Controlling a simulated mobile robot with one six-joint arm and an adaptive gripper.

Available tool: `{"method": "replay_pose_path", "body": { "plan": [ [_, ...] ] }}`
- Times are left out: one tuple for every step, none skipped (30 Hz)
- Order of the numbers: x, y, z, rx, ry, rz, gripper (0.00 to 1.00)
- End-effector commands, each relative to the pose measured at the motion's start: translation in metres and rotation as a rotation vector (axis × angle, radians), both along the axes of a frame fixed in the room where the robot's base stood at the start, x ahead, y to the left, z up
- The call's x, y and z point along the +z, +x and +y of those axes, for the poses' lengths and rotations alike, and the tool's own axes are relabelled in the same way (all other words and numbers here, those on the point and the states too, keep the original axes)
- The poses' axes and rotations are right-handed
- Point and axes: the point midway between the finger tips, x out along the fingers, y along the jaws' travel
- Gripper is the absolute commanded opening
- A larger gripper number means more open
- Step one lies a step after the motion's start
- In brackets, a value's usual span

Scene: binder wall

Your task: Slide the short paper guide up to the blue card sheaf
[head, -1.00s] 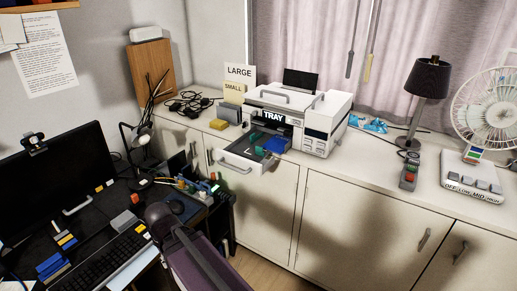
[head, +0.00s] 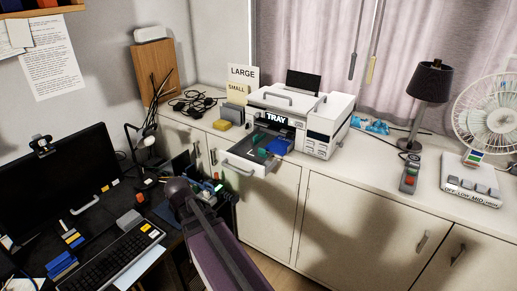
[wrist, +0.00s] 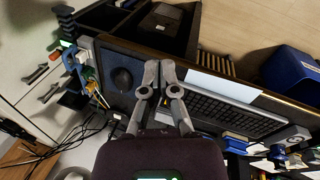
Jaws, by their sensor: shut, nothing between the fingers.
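The open drawer (head: 240,165) marked TRAY juts from the front of the white printer (head: 318,142). The blue card sheaf (head: 278,146) lies inside it toward the back right. A small green piece (head: 262,153), which looks like a paper guide, stands in the drawer left of the sheaf, with a gap I cannot judge. Whether it is the short guide is too small to tell. My gripper (wrist: 158,68) shows in the wrist view with its grey fingers together and empty, above the dark desk and keyboard, away from the drawer.
LARGE and SMALL signs (head: 240,80) stand left of the printer, with a yellow block (head: 222,125) nearby. A lamp (head: 428,85), a fan (head: 488,110) and a button box (head: 472,187) stand to the right. The desk by the keyboard (head: 118,255) is cluttered.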

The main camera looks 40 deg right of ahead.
Motion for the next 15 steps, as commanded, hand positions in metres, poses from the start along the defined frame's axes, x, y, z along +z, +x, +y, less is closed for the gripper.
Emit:
{"method": "replay_pose_path", "body": {
  "plan": [
    [0.01, 0.009, -0.015, 0.049, -0.032, 0.004, 0.0],
    [0.013, 0.013, -0.022, 0.086, -0.052, 0.007, 0.0],
    [0.018, 0.017, -0.033, 0.133, -0.08, 0.015, 0.0],
    [0.021, 0.02, -0.041, 0.167, -0.1, 0.02, 0.0],
    [0.025, 0.024, -0.049, 0.202, -0.122, 0.026, 0.0],
    [0.03, 0.028, -0.06, 0.249, -0.15, 0.035, 0.0],
    [0.033, 0.031, -0.069, 0.284, -0.171, 0.045, 0.0],
    [0.037, 0.034, -0.076, 0.319, -0.193, 0.053, 0.0],
    [0.042, 0.038, -0.088, 0.366, -0.222, 0.068, 0.0],
    [0.045, 0.04, -0.096, 0.4, -0.243, 0.079, 0.0],
    [0.049, 0.043, -0.104, 0.435, -0.266, 0.091, 0.0],
    [0.054, 0.047, -0.115, 0.481, -0.294, 0.109, 0.0],
    [0.058, 0.049, -0.124, 0.515, -0.316, 0.124, 0.0],
    [0.062, 0.051, -0.132, 0.549, -0.337, 0.138, 0.0],
    [0.068, 0.054, -0.143, 0.595, -0.366, 0.16, 0.0]
  ]
}}
